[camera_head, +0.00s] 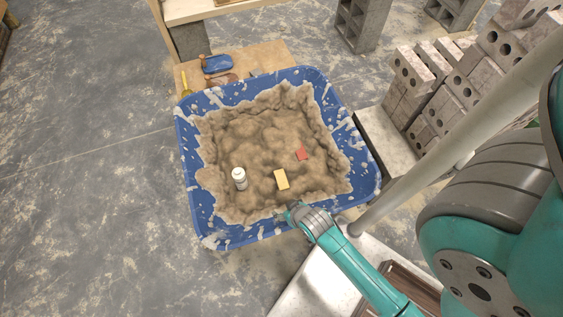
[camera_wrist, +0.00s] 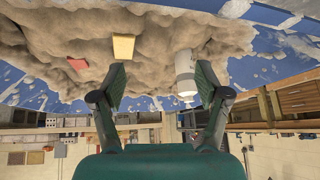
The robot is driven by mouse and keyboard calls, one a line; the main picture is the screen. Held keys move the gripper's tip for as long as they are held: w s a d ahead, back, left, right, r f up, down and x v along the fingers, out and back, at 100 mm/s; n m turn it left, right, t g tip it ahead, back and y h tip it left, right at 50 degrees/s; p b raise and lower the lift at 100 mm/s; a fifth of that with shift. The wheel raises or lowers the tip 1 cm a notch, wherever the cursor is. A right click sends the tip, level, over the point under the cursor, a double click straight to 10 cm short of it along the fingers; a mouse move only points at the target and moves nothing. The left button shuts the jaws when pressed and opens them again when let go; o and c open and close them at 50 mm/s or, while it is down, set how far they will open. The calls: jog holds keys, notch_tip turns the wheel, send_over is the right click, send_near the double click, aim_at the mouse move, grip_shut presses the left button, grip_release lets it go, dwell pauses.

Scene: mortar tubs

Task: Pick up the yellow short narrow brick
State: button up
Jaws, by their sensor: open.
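The yellow brick (camera_head: 281,179) lies on the lumpy mortar in the blue tub (camera_head: 187,150), toward the tub's near side. In the wrist view the yellow brick (camera_wrist: 123,46) shows above the left fingertip, on the mortar. My gripper (camera_wrist: 162,78) is open and empty, with its two fingers spread apart. In the head view my gripper (camera_head: 290,212) is at the tub's near rim, partly hidden by my arm, a little short of the brick. I cannot tell its height over the mortar.
A red brick (camera_head: 301,153) lies right of the yellow one. A white bottle-like object (camera_head: 239,178) stands to the left; it also shows near the right finger in the wrist view (camera_wrist: 185,70). Grey blocks (camera_head: 412,75) are stacked at the right. Tools (camera_head: 217,63) lie behind the tub.

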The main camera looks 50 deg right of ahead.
jog(key=w+d+f+m+g, duration=0.1)
jog(key=w+d+g, duration=0.1)
jog(key=w+d, duration=0.1)
jog(key=w+d+f+m+g+y, duration=0.1)
jog(key=w+d+g, duration=0.1)
jog(key=w+d, duration=0.2)
jog(key=w+d+f+m+g, duration=0.1)
jog(key=w+d+g, duration=0.1)
jog(key=w+d, duration=0.2)
jog(key=shift+w+d+y, duration=0.1)
jog(key=shift+d+y, duration=0.1)
jog(key=shift+y, duration=0.1)
send_over(281, 179)
notch_tip(281, 179, down, 5)
jog(key=shift+w+d+r, duration=0.1)
jog(key=shift+w+d, duration=0.05)
jog(key=shift+s+f, duration=0.2)
jog(key=shift+f, duration=2.55)
jog(key=c, duration=1.3)
grip_shut()
jog(key=shift+r, duration=0.15)
